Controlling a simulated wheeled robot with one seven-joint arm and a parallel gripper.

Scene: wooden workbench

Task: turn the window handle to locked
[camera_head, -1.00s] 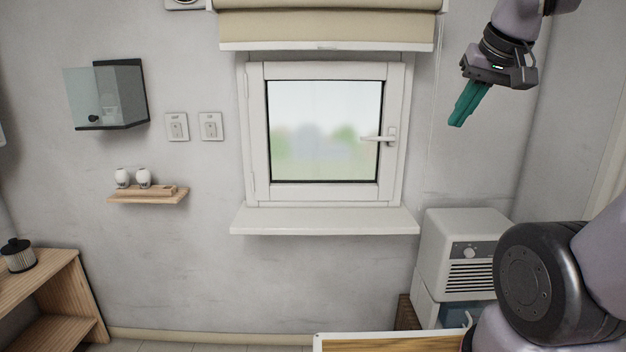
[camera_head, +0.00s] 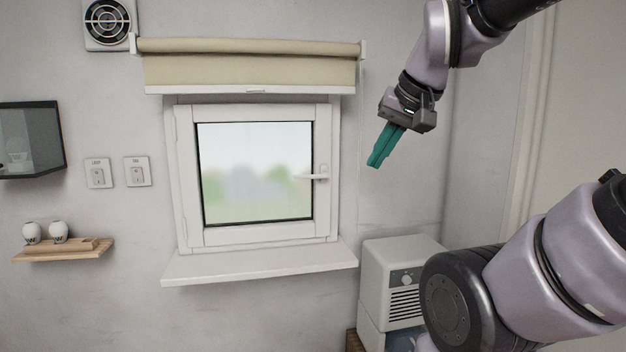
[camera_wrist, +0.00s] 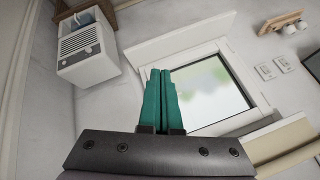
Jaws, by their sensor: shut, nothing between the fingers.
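The white window (camera_head: 255,172) is closed in its frame on the grey wall. Its white handle (camera_head: 314,177) sits on the right side of the sash, with its lever pointing left, roughly horizontal. My gripper (camera_head: 374,164) is to the right of the window and a little above the handle's height, with its teal fingers together and pointing down and left. It is apart from the handle. In the wrist view, my gripper (camera_wrist: 160,72) shows two teal fingers side by side with nothing between them. The window (camera_wrist: 205,88) appears beyond them; the fingers may hide the handle there.
A rolled beige blind (camera_head: 250,68) hangs above the window. A white sill (camera_head: 260,262) juts out below. A white box appliance (camera_head: 385,262) stands at lower right. Two wall switches (camera_head: 98,175) and a small wooden shelf (camera_head: 62,251) are at left. The wall around the handle is clear.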

